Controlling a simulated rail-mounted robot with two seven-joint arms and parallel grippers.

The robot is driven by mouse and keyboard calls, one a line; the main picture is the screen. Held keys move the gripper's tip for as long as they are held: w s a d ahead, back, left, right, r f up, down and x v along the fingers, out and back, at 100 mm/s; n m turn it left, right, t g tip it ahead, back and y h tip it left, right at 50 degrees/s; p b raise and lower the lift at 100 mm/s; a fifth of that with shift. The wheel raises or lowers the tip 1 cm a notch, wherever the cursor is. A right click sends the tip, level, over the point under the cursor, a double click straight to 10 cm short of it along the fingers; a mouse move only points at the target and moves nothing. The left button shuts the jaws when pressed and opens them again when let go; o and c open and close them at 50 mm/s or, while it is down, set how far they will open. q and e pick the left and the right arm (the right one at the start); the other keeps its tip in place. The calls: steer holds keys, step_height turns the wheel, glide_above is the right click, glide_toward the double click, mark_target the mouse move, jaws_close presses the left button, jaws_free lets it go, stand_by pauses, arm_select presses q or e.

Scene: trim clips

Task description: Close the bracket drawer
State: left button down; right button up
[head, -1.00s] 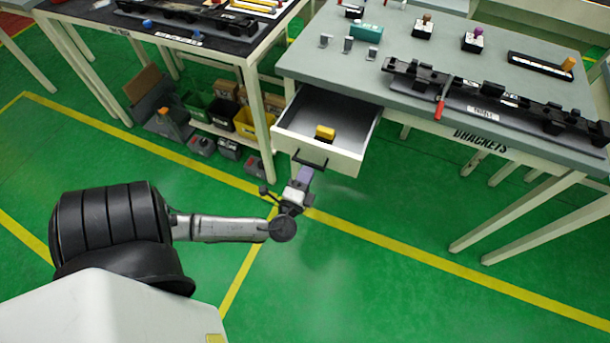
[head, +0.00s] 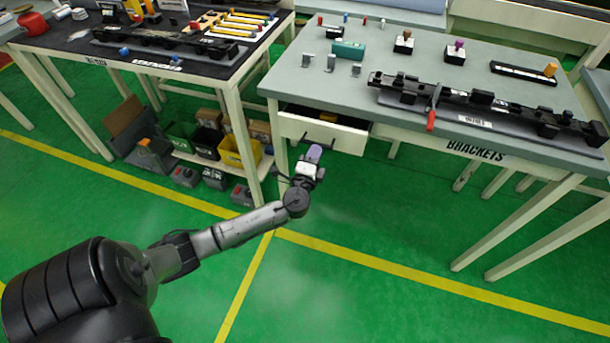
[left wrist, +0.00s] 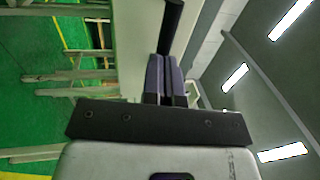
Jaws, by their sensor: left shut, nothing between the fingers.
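In the left wrist view the shut fingers (left wrist: 164,76) point at the cream drawer front (left wrist: 138,45), close to the black handle (left wrist: 173,22). I cannot tell whether they touch it. My right gripper is not in view.
The grey table (head: 290,75) holds a long black rail (head: 490,108), a red-handled tool (head: 431,120), a teal block (head: 348,50) and small brackets. A dark table (head: 190,65) stands left, with bins (head: 240,152) below. The green floor in front is clear.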

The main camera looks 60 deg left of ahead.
arm_select(q)
steer(key=x, duration=0.1)
steer(key=b+x, duration=0.1)
steer(key=x, duration=0.1)
steer(key=f+b+x, duration=0.1)
steer(key=x, duration=0.1)
steer(key=shift+w+a, duration=0.1)
steer(key=shift+w, duration=0.1)
steer(key=shift+f, duration=0.1)
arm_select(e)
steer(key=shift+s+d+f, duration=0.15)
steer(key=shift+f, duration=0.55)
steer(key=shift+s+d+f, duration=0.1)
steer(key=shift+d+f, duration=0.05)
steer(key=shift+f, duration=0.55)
arm_select(q)
steer(key=shift+s, duration=0.1)
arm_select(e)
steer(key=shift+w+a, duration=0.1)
arm_select(q)
steer(key=shift+s, duration=0.1)
steer(key=p, duration=0.1)
glide_toward(322, 138)
steer(key=v, duration=0.5)
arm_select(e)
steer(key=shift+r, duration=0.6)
